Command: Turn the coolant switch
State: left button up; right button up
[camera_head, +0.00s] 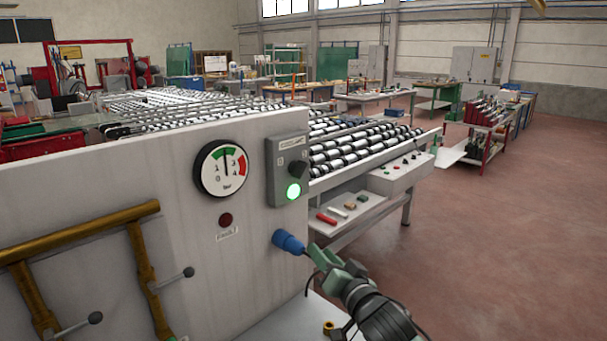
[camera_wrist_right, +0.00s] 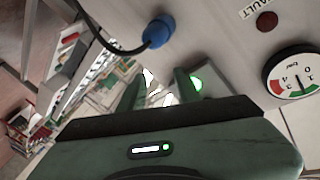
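The coolant switch appears to be the black knob (camera_head: 298,169) on a grey control box (camera_head: 276,178) at the panel's right edge, with a lit green lamp (camera_head: 293,191) below it. My right gripper (camera_head: 319,266) is below and right of that box, close to a blue plug (camera_head: 288,242) on the panel. In the right wrist view its two green fingers (camera_wrist_right: 160,88) are apart, with nothing seen held between them. The green lamp (camera_wrist_right: 196,83) shows beside one finger there; the knob cannot be made out in that view. My left gripper is not in view.
A pressure gauge (camera_head: 222,168) and a dark red fault lamp (camera_head: 226,220) sit left of the box. Yellow pipes (camera_head: 80,233) with lever valves are at the lower left. A roller conveyor (camera_head: 365,145) stands behind the panel. The floor (camera_head: 500,230) at right is clear.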

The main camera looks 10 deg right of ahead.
aim_at(303, 173)
jog(key=w+r+t+y+p, duration=0.1)
jog(key=w+r, duration=0.2)
jog(key=r, duration=0.2)
jog(key=w+a+r+t+y+p, duration=0.1)
jog(key=w+r, duration=0.2)
jog(key=r, duration=0.2)
jog(key=w+r+y, duration=0.1)
jog(key=w+r, duration=0.3)
jog(key=r, duration=0.1)
jog(key=shift+a+r+t+p, duration=0.25)
jog(key=shift+a+t+p, duration=0.15)
jog(key=shift+w+a, duration=0.2)
jog(key=shift+w, duration=0.35)
grip_shut()
